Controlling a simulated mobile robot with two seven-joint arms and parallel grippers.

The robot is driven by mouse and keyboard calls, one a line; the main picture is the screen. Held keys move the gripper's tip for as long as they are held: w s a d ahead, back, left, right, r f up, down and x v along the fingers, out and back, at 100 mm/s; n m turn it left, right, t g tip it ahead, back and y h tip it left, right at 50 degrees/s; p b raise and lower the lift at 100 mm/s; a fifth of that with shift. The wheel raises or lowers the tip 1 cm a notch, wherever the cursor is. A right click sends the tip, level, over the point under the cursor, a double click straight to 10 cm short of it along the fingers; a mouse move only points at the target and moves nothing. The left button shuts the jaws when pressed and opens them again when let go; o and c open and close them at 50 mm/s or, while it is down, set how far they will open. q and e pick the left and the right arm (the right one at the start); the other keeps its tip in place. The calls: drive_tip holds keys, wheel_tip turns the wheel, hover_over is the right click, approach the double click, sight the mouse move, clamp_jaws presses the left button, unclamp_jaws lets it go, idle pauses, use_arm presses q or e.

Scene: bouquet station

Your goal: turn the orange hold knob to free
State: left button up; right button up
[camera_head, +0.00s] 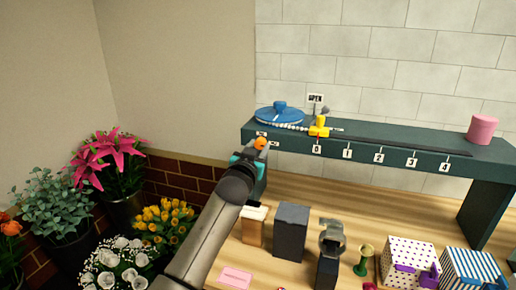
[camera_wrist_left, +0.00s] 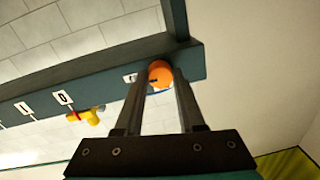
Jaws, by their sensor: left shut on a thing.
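The orange hold knob (camera_head: 260,143) sits on the front face of the dark green shelf (camera_head: 395,144), near its left end. My left gripper (camera_head: 257,151) reaches up to it from below and is shut on it. In the left wrist view the orange knob (camera_wrist_left: 160,73) lies between the two dark fingertips (camera_wrist_left: 162,86). The fingers cover part of the knob. Small white labels (camera_head: 277,143) are beside the knob, too small to read. My right gripper is in neither view.
On the shelf are a blue disc (camera_head: 280,115), a yellow piece (camera_head: 319,127) by label 0 and a pink cylinder (camera_head: 482,129). Boxes, including a dark grey one (camera_head: 291,232), stand on the wooden counter below. Flower buckets (camera_head: 122,212) fill the left.

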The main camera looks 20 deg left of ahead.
use_arm(q)
clamp_jaws()
drive_tip(key=n+p, duration=0.3)
drive_tip(key=n, duration=0.1)
drive_tip(key=shift+r, duration=0.1)
drive_tip(key=n+p, duration=0.2)
drive_tip(key=n, duration=0.2)
drive_tip(key=shift+n+g+p, duration=0.3)
drive_tip(key=shift+n+p, duration=0.1)
drive_tip(key=n+h+p, duration=0.1)
drive_tip(key=n, duration=0.3)
drive_tip(key=shift+p, duration=0.3)
drive_tip(key=shift+a+n+p, duration=0.1)
drive_tip(key=shift+n+p, duration=0.25)
drive_tip(key=shift+n, duration=1.85)
